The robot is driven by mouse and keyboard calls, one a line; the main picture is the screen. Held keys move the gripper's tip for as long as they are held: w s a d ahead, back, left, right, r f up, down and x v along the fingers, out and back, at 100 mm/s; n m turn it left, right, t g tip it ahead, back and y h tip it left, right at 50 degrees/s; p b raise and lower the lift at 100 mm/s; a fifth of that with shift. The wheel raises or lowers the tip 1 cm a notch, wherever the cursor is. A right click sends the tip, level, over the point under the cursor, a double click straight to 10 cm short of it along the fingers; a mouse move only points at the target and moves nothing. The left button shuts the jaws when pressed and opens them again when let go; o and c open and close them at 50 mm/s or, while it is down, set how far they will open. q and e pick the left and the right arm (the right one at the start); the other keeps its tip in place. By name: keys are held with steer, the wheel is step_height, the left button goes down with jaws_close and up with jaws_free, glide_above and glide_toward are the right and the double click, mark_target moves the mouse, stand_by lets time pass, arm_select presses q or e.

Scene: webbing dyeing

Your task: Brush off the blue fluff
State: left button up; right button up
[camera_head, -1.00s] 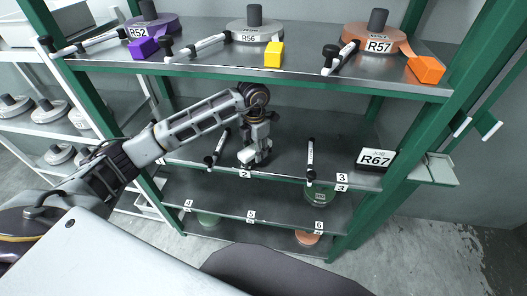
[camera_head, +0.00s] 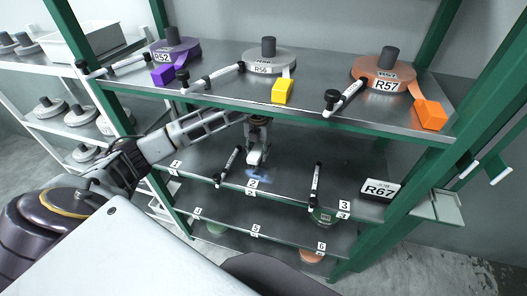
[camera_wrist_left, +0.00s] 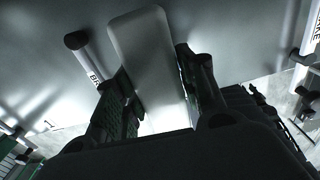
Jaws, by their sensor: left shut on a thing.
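The blue fluff (camera_head: 258,175) is a small, faint blue patch on the middle shelf (camera_head: 290,158), just behind the label 2. My left gripper (camera_head: 255,155) hangs below the upper shelf, just above and behind the fluff. In the left wrist view the left gripper (camera_wrist_left: 158,95) is shut on a pale, flat, rounded block (camera_wrist_left: 145,60), which lies between its two dark fingers. I cannot tell what the underside of the block looks like or whether it touches the shelf. The fluff cannot be made out in the wrist view. My right gripper is out of view.
The upper shelf (camera_head: 215,90) carries webbing reels and brake rods, close above my left arm. Brake rods (camera_head: 228,165) and (camera_head: 314,188) stand on both sides of the gripper. A black R67 sign (camera_head: 379,190) is at the right. Green posts (camera_head: 425,140) frame the rack.

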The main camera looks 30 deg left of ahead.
arm_select(q)
steer(key=shift+w+a+r, duration=0.4)
steer(key=shift+a+r, duration=0.2)
steer(key=shift+r, duration=0.2)
steer(key=shift+a+f, duration=0.1)
steer(key=shift+f, duration=0.05)
steer(key=shift+s+a+f+b, duration=0.15)
steer(key=shift+f+b, duration=0.25)
steer(key=shift+f, duration=0.25)
steer(key=shift+s+a+f+b, duration=0.1)
steer(key=shift+s+f+b, duration=0.1)
steer(key=shift+f, duration=0.15)
steer(key=shift+s+f+b, duration=0.1)
steer(key=shift+f+b, duration=0.1)
steer(key=shift+f, duration=0.15)
steer(key=shift+w+d+f+b, duration=0.15)
steer(key=shift+f+b, duration=0.2)
steer(key=shift+f, duration=0.3)
steer(key=shift+s+d+f+b, duration=0.15)
steer(key=shift+f+b, duration=0.15)
steer(key=shift+f, duration=0.75)
